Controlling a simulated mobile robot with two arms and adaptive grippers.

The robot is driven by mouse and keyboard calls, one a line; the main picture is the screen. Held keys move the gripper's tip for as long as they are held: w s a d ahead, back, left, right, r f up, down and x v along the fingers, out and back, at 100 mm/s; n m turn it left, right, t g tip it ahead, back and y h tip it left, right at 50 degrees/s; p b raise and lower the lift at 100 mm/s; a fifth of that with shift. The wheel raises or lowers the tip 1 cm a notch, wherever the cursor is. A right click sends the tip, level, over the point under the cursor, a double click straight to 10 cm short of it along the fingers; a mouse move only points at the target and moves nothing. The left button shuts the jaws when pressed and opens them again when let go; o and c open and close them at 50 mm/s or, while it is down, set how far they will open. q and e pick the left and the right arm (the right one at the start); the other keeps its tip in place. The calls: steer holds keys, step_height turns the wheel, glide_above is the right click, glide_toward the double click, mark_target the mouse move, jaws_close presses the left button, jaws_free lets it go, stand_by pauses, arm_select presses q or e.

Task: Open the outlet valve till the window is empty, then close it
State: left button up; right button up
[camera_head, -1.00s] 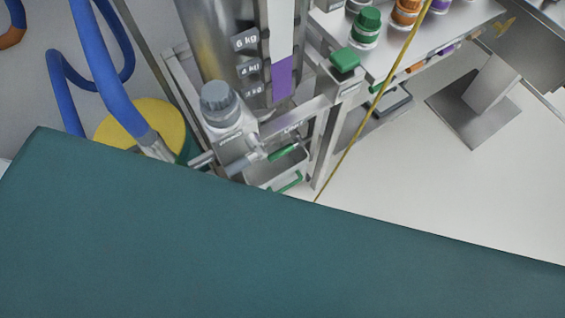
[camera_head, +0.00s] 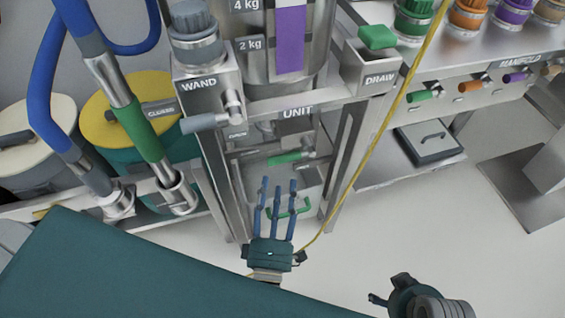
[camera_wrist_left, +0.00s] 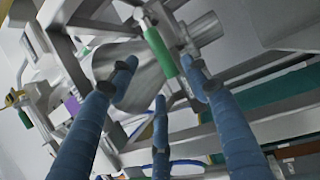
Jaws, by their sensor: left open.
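The unit's window (camera_head: 290,40) shows purple fill from the top of the picture to below the 2 kg mark; its upper part is out of frame. A green lever (camera_head: 288,158), likely the outlet valve, lies roughly level below the UNIT label. It shows in the left wrist view (camera_wrist_left: 160,52) beyond my fingers. My left gripper (camera_head: 278,184) is open and empty, its blue fingers pointing up just below the lever, apart from it. They overlap a green bin handle (camera_head: 290,210) in the picture. My right gripper (camera_head: 393,292) is partly in view at bottom right; its jaw state is unclear.
The WAND post (camera_head: 206,95) and hose fitting (camera_head: 140,130) stand left of the unit. The DRAW box (camera_head: 370,68) and manifold shelf (camera_head: 480,75) are at right. A yellow cord (camera_head: 372,150) hangs diagonally near the frame. Floor at lower right is mostly clear.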

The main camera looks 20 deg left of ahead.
mark_target(282, 162)
arm_select(q)
steer(key=x, duration=0.9)
steer(key=shift+w, duration=0.1)
steer(key=shift+c, duration=0.5)
jaws_close()
